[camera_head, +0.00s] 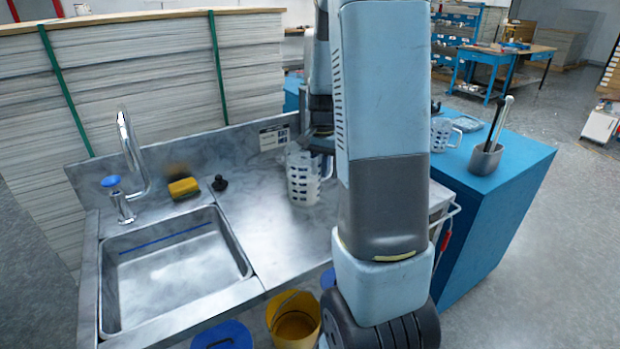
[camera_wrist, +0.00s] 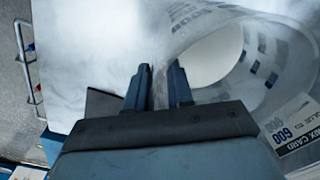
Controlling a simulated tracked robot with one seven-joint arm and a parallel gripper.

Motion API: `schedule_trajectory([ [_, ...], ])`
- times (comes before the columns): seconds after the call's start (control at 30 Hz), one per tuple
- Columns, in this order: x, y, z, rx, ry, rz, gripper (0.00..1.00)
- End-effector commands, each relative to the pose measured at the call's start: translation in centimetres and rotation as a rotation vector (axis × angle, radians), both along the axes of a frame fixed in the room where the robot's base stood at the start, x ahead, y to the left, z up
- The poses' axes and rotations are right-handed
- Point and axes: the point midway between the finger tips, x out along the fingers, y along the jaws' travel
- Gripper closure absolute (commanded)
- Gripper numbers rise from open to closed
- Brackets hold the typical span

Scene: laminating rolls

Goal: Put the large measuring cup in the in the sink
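The large measuring cup (camera_head: 303,180) is clear with dark markings. It stands upright on the metal counter, right of the sink (camera_head: 172,268). My gripper (camera_head: 320,146) is at the cup's upper right, partly hidden behind my arm. In the wrist view, my two fingers (camera_wrist: 158,85) stand apart with a gap between them, at the near left side of the cup (camera_wrist: 262,52). The cup's open mouth and printed wall show there. The sink basin is empty.
A faucet (camera_head: 128,165), a yellow sponge (camera_head: 184,188) and a black stopper (camera_head: 220,183) are behind the sink. A label card (camera_wrist: 290,125) stands near the cup. Another measuring cup (camera_head: 441,135) and a metal holder (camera_head: 485,158) are on the blue table. The counter between sink and cup is clear.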

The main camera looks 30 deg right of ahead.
Motion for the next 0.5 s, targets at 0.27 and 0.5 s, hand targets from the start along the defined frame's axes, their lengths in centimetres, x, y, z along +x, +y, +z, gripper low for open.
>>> schedule_trajectory([
  [0.27, 0.00, -0.01, 0.02, 0.000, 0.000, 0.000, 1.00],
  [0.5, 0.01, -0.03, 0.02, 0.000, 0.000, 0.000, 1.00],
])
